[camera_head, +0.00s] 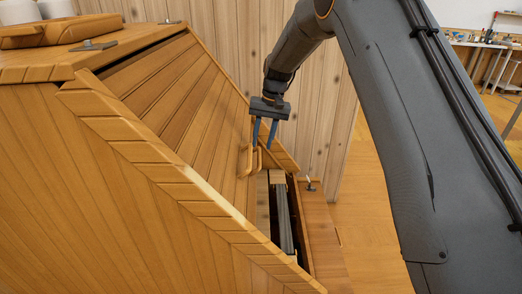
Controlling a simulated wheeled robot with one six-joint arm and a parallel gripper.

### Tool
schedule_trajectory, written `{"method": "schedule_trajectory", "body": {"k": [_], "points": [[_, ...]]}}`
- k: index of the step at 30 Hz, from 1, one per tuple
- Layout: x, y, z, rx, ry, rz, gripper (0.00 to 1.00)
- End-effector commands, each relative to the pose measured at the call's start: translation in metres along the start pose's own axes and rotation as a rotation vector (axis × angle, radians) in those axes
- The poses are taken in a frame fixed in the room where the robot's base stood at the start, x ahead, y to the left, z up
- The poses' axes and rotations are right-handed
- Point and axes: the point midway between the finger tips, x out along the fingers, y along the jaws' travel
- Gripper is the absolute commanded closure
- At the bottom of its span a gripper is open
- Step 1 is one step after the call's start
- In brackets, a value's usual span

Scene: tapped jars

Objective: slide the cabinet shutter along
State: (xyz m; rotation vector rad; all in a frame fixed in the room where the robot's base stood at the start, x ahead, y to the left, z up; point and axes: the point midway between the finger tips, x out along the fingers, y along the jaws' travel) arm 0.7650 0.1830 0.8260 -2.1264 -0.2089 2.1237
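The wooden cabinet (130,185) fills the left and middle of the view. Its slatted shutter (175,95) lies in the sloping front, with an opening (264,208) past its lower right end.
A dark-edged bar (283,220) shows inside the opening. A wooden lid or tray (55,32) and white containers (18,11) are on the cabinet top at upper left. A plank wall (325,110) stands behind. Floor is clear at right, with a cluttered workbench (480,42) beyond.

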Motion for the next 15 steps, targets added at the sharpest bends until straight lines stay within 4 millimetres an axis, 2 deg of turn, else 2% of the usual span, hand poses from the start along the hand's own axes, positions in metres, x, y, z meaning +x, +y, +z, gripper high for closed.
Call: {"method": "schedule_trajectory", "body": {"k": [6,15], "points": [[-0.023,0.0,0.0,0.0,0.001,0.0,0.69],[-0.026,-0.001,0.0,0.0,-0.001,0.0,0.69]]}}
